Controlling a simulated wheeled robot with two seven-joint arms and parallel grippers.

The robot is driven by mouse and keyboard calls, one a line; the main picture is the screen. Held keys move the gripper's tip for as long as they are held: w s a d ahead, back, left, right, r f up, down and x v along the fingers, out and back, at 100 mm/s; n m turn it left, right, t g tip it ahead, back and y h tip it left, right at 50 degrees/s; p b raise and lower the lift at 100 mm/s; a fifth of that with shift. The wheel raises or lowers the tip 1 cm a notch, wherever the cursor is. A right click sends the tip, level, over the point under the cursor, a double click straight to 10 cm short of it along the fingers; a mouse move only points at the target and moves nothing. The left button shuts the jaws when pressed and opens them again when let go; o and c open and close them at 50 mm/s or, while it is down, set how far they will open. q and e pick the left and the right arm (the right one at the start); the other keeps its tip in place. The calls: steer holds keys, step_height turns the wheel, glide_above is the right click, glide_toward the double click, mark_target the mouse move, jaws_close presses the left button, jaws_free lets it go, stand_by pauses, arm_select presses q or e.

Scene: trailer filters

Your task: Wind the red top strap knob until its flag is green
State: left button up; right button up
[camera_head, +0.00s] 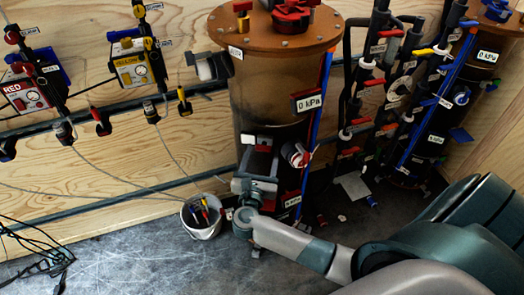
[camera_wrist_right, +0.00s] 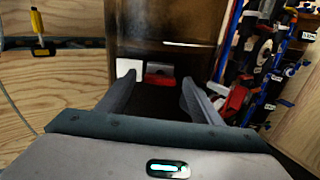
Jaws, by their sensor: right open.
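My right gripper (camera_head: 258,160) is low in front of the brown see-through tank (camera_head: 262,90), its arm coming in from the right. In the right wrist view its two fingers (camera_wrist_right: 155,90) are spread, with nothing held between them. Ahead of the fingers on the tank front is a small grey block with a red face (camera_wrist_right: 160,76), and a white piece (camera_wrist_right: 126,67) beside it. I cannot tell for sure whether this is the top strap knob and its flag. A red knob-like fitting (camera_head: 292,14) sits on the tank lid. My left gripper is not in view.
A red-and-white valve (camera_head: 297,155) and a blue pipe (camera_head: 318,120) are close to the right of my gripper. A white bucket (camera_head: 203,218) stands on the floor to the left. More pipes and valves (camera_head: 385,75) crowd the right. Loose cables (camera_head: 38,250) lie at the lower left.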

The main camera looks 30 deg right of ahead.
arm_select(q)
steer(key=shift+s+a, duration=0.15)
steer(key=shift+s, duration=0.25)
arm_select(e)
steer(key=shift+w+d, duration=0.2)
steer(key=c, duration=1.1)
steer(key=shift+o, duration=0.2)
